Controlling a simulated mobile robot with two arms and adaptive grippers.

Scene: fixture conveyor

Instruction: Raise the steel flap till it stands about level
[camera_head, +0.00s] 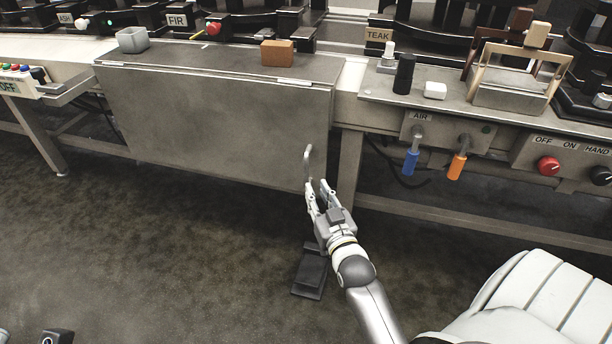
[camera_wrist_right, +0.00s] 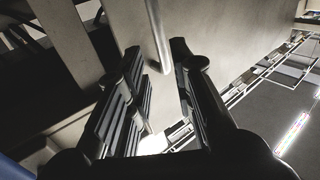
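The grey steel flap (camera_head: 215,125) hangs steeply down from the front edge of the conveyor bench. A slim bar handle (camera_head: 308,163) stands out near its lower right corner. My right gripper (camera_head: 317,186) is at the handle's lower end, with its fingers apart. In the right wrist view, the handle (camera_wrist_right: 157,35) comes down between the two open fingertips of the gripper (camera_wrist_right: 158,56), with gaps visible beside it. I cannot tell whether either finger touches it.
A grey open box (camera_head: 132,40) and a brown block (camera_head: 277,53) sit on the surface above the flap. Right of it are a bench leg (camera_head: 349,165), blue (camera_head: 411,162) and orange (camera_head: 457,166) air fittings. A dark pedal (camera_head: 310,271) lies on the floor below my gripper.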

